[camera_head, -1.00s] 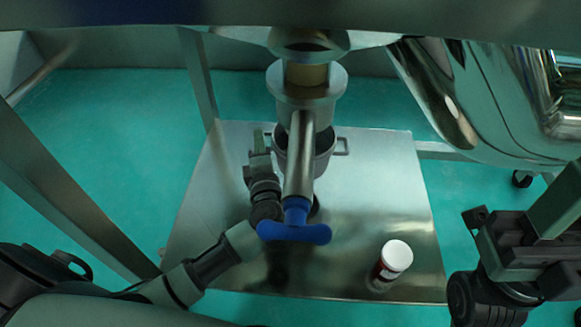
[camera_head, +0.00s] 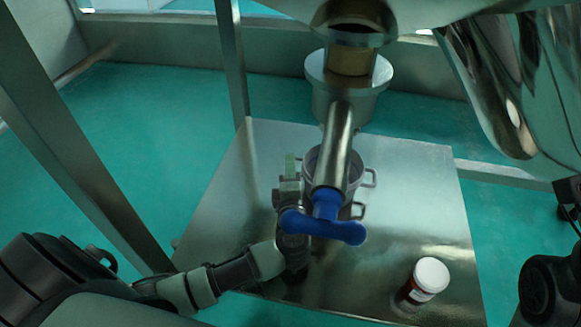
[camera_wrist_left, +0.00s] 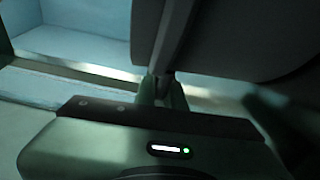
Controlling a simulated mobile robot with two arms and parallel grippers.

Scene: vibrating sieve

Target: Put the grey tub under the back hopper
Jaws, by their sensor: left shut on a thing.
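The grey tub (camera_head: 357,188) stands on or just over the metal plate in the head view. It is partly hidden behind a slanted pipe (camera_head: 338,135) with a blue valve handle (camera_head: 325,222). Its handles show at its right side. My left gripper (camera_head: 290,168) is at the tub's left side, shut on it. In the left wrist view the closed fingers (camera_wrist_left: 163,90) meet a grey wall of the tub (camera_wrist_left: 235,40). A metal outlet with a flange (camera_head: 350,78) hangs above and behind the pipe; I cannot tell which hopper it belongs to. My right gripper's fingers are not in view.
The metal plate (camera_head: 240,215) has free room left and right of the tub. A white-capped jar (camera_head: 428,280) stands near its front right. A frame leg (camera_head: 231,70) rises behind the plate. A large shiny metal body (camera_head: 500,80) hangs at upper right.

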